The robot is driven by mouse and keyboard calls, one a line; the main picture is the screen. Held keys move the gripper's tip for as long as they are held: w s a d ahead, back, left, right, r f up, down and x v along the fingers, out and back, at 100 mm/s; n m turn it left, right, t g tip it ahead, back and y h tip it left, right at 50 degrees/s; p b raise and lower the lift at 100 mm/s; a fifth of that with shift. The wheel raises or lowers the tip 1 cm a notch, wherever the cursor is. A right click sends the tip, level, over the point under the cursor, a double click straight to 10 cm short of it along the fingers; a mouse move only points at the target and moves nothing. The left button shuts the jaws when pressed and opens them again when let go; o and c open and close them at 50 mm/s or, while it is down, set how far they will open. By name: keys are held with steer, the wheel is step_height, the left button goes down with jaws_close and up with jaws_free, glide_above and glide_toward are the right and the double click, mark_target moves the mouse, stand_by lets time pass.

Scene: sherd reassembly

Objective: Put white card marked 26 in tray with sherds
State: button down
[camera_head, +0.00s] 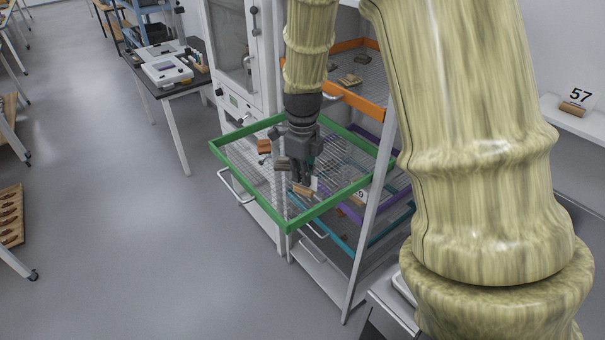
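My gripper (303,178) points down over the pulled-out green-framed wire tray (258,220), low among the sherds. A small white patch (314,184) shows right beside the fingers. It may be a card, but no number can be read on it, and I cannot tell whether the fingers hold it. A tan sherd (303,190) lies just below the fingertips. An orange-brown sherd (264,146) and a darker sherd (281,165) lie farther left in the tray. No card marked 26 can be made out. The finger gap is too small and dark to judge.
An orange-framed tray (358,102) with sherds sits above, and purple and teal trays sit below. A rack post (372,215) stands close right of the green tray. Open floor (130,240) lies left.

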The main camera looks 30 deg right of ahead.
steer(key=shift+f, duration=0.15)
steer(key=c, duration=1.6)
jaws_free()
steer(key=shift+c, duration=0.2)
step_height(320, 180, up, 12)
steer(key=b, duration=0.2)
steer(key=shift+w, duration=0.1)
